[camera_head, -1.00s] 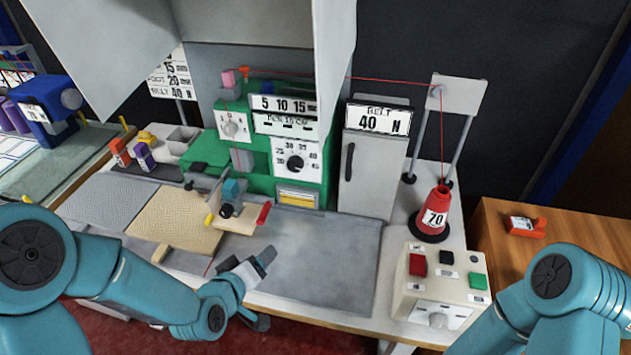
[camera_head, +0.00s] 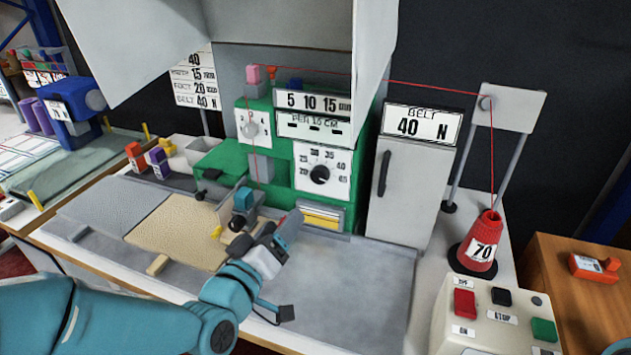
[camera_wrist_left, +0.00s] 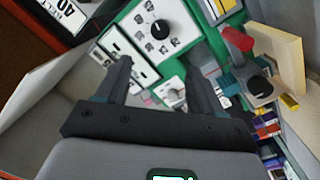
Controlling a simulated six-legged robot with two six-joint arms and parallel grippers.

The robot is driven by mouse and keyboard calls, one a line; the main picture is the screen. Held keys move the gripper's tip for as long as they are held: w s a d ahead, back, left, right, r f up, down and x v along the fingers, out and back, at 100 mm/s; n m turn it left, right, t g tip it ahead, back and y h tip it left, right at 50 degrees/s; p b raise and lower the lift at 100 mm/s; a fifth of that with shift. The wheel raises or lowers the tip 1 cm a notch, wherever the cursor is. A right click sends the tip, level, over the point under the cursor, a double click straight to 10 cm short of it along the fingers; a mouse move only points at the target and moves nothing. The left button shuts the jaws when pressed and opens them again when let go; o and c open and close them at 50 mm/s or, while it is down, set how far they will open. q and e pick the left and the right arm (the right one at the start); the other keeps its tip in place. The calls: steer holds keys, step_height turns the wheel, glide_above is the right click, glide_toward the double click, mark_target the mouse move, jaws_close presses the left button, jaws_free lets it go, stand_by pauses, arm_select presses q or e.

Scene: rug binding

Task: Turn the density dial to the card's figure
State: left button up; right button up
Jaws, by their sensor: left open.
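The black-knobbed dial (camera_head: 319,174), on a white plate marked about 25 to 40, sits on the front of the green machine (camera_head: 270,160). It also shows in the left wrist view (camera_wrist_left: 161,29), beyond the fingertips. Which figure its pointer marks is too small to tell. The white card (camera_head: 195,80) stands behind the machine; its lines read 40, 15, 20 and BELT 40 N, the top partly hidden by the hood. My left gripper (camera_head: 291,228) is open and empty, below and left of the dial, apart from it. It also shows in the left wrist view (camera_wrist_left: 160,82).
A second dial with a pale knob (camera_head: 251,125) is at the machine's upper left. A clamp-like block with a teal part (camera_head: 243,200) stands close left of my gripper. Right are the grey belt cabinet (camera_head: 400,190), red thread cone (camera_head: 482,245) and button box (camera_head: 500,315).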

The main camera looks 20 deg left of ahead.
mark_target(318, 178)
arm_select(q)
steer(key=w, duration=0.5)
steer(key=w+d+p, duration=0.1)
steer(key=w, duration=0.4)
steer(key=w+p, duration=0.1)
steer(key=w, duration=0.4)
steer(key=shift+d, duration=0.3)
arm_select(e)
step_height(318, 178, up, 4)
steer(key=shift+s+f, duration=0.1)
steer(key=shift+f, duration=0.1)
